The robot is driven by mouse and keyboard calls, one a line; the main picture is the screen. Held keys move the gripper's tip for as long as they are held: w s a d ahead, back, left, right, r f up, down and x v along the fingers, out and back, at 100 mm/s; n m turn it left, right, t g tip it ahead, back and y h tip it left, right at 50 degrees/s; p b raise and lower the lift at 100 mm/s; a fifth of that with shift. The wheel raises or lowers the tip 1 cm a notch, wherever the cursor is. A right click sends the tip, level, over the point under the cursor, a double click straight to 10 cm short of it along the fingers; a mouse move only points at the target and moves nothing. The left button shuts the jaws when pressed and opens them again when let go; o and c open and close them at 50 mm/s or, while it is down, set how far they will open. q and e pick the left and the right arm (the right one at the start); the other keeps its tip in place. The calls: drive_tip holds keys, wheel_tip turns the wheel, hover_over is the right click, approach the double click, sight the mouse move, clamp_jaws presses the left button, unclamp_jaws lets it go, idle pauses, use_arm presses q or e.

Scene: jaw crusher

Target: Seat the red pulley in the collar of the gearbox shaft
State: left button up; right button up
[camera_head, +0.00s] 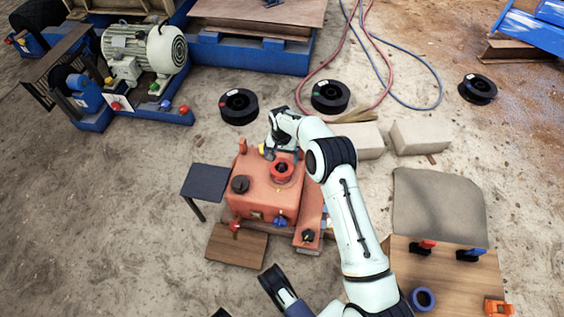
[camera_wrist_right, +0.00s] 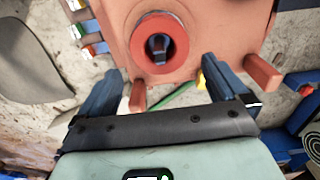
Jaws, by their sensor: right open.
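The orange-red gearbox (camera_head: 258,198) stands on the ground in the middle of the head view. The red pulley (camera_head: 281,179) is a thick ring on its top, around a dark opening. In the right wrist view the red pulley (camera_wrist_right: 140,44) has a blue-grey shaft end showing in its hole. How deep it sits in the collar cannot be told. My right gripper (camera_head: 276,151) is at the gearbox's far side, beside the pulley. In the wrist view its jaws (camera_wrist_right: 160,66) are open and empty, just short of the ring. Dark parts at the lower edge may be my left gripper (camera_head: 262,290).
A wooden board (camera_head: 440,268) at lower right holds a blue ring (camera_head: 433,299) and clamps. A small dark table (camera_head: 205,182) stands left of the gearbox. Pale blocks (camera_head: 420,137), black spools (camera_head: 330,96) and hoses lie behind. A motor (camera_head: 140,50) stands at upper left.

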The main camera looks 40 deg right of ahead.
use_arm(q)
drive_tip(key=shift+w+d+r+t, duration=0.15)
drive_tip(key=shift+w+r, duration=0.15)
drive_tip(key=shift+w, duration=0.15)
drive_tip(key=shift+w+a+r+t, duration=0.15)
drive_tip(key=shift+w+r, duration=0.1)
drive_tip(key=shift+w, duration=0.15)
use_arm(e)
drive_tip(key=shift+r, duration=1.8)
use_arm(q)
drive_tip(key=shift+d, duration=0.1)
